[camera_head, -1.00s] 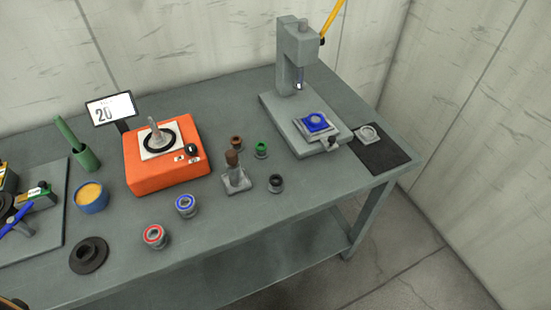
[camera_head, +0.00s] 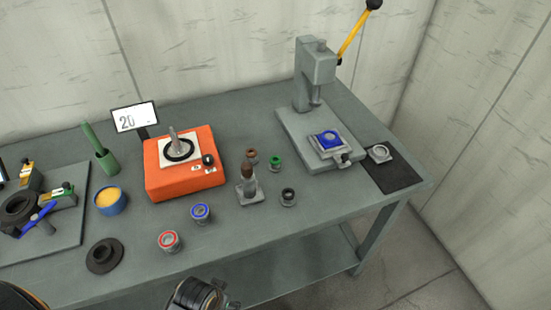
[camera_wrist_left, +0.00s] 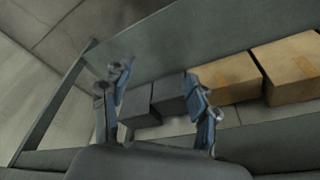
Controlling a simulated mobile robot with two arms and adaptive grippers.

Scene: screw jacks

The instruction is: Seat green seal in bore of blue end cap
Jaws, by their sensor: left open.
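The green seal (camera_head: 275,163) stands on the table to the right of the orange device, between a brown seal and the press. The blue end cap (camera_head: 329,140) sits in a grey fixture on the press base, under the ram. My left gripper (camera_wrist_left: 160,95) is open and empty in the left wrist view, over the area below the table. Part of my arm (camera_head: 195,294) shows at the bottom of the head view, in front of the table's front edge and far from the seal. My right gripper is in neither view.
A grey press (camera_head: 316,75) with a yellow lever stands at the back right. Cardboard boxes (camera_wrist_left: 226,75) lie on the lower shelf.

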